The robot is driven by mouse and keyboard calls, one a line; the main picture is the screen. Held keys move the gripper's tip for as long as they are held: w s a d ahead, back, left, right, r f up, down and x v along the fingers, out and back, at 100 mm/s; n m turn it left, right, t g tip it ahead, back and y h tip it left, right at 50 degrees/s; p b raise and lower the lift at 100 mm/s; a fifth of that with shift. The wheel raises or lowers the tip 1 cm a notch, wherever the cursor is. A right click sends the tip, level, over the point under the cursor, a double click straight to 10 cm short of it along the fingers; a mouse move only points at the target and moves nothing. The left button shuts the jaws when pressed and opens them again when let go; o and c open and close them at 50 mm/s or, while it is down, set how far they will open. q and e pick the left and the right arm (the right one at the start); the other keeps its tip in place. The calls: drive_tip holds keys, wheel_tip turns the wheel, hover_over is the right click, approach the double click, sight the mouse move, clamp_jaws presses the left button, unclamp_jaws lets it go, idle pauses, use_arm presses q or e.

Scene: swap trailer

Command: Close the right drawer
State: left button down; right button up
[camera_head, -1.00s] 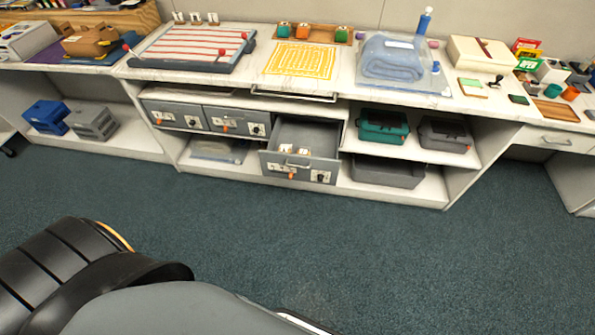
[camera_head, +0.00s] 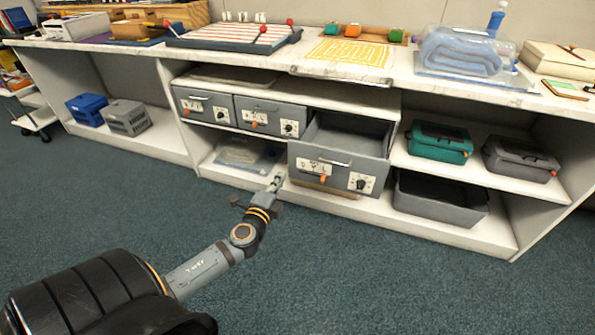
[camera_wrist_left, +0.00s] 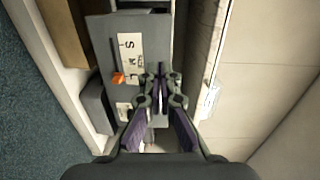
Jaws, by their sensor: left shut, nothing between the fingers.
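The right drawer (camera_head: 334,171) is a grey drawer pulled out from the middle of the white counter. Its front has a pale handle, an orange knob, a black dial and white label plates. Its open top shows a grey inner wall. My left gripper (camera_head: 277,181) is beside the lower left corner of the drawer front in the head view. In the left wrist view the shut, empty fingers (camera_wrist_left: 160,76) point at the drawer front (camera_wrist_left: 104,45), with its label and orange knob. I cannot tell whether they touch it. My right gripper is not in view.
Two similar drawers (camera_head: 270,118) are shut to the left. A green box (camera_head: 440,142), a grey box (camera_head: 520,160) and a grey bin (camera_head: 440,198) are on the shelves to the right. The carpet (camera_head: 390,285) in front is clear.

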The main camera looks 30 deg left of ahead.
sight(301, 144)
use_arm(q)
drive_tip(key=shift+t, duration=0.3)
drive_tip(key=x, duration=0.9)
drive_tip(key=r+x, duration=0.1)
drive_tip(key=x, duration=0.4)
drive_tip(key=shift+d+r+p, duration=0.1)
drive_tip(key=shift+d+p, duration=0.2)
drive_tip(key=shift+p, duration=0.1)
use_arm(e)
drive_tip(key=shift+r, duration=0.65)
use_arm(q)
drive_tip(key=shift+w, duration=0.15)
